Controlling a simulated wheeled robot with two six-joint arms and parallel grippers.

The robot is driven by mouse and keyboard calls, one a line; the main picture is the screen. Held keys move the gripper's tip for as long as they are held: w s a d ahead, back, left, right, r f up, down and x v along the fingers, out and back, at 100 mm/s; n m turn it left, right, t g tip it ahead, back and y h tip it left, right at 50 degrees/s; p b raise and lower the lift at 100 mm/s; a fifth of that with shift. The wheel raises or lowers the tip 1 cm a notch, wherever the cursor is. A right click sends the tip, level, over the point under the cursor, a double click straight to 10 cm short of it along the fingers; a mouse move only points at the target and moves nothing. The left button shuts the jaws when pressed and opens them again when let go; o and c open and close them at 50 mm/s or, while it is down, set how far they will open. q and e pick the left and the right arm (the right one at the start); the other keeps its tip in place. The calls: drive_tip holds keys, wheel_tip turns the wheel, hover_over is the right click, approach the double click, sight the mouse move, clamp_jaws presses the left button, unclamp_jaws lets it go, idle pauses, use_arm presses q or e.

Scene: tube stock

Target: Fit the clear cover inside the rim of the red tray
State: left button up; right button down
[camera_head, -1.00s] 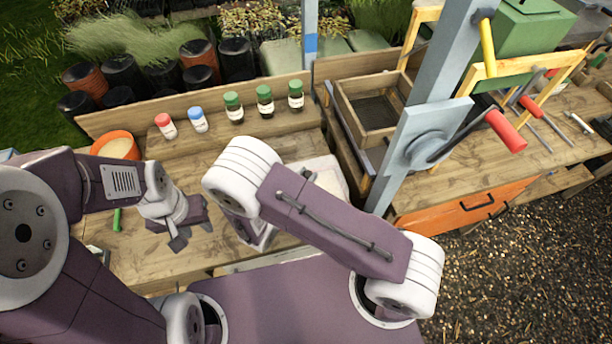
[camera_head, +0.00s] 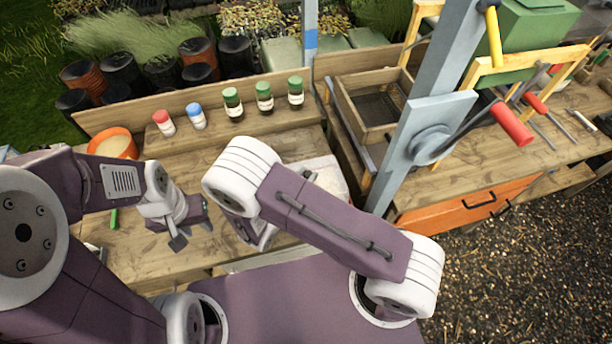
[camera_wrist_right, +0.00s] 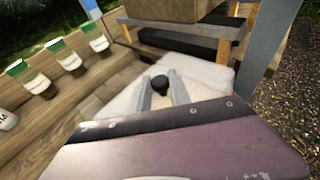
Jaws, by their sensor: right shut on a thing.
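The clear cover (camera_wrist_right: 203,78) shows as a pale, see-through sheet with a black knob (camera_wrist_right: 159,83) in the right wrist view. My right gripper (camera_wrist_right: 164,96) has its two grey fingers on either side of the knob and is shut on it. In the head view, my right arm hides this gripper and most of the cover; a pale part of the cover (camera_head: 325,178) shows behind the arm.
Several capped bottles (camera_head: 233,105) stand on the raised back shelf. An orange-rimmed pot (camera_head: 113,145) is at the far left. A wooden sieve box (camera_head: 375,105) and a grey post (camera_head: 425,120) with a red-handled crank are right of the cover.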

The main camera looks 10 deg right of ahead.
drive_tip(key=shift+f+b, duration=0.6)
drive_tip(key=shift+b, duration=0.05)
idle(1.0)
idle(0.5)
drive_tip(key=c, duration=1.1)
unclamp_jaws()
wheel_tip(320, 180, up, 8)
drive_tip(key=p, duration=0.6)
drive_tip(key=shift+r, duration=0.1)
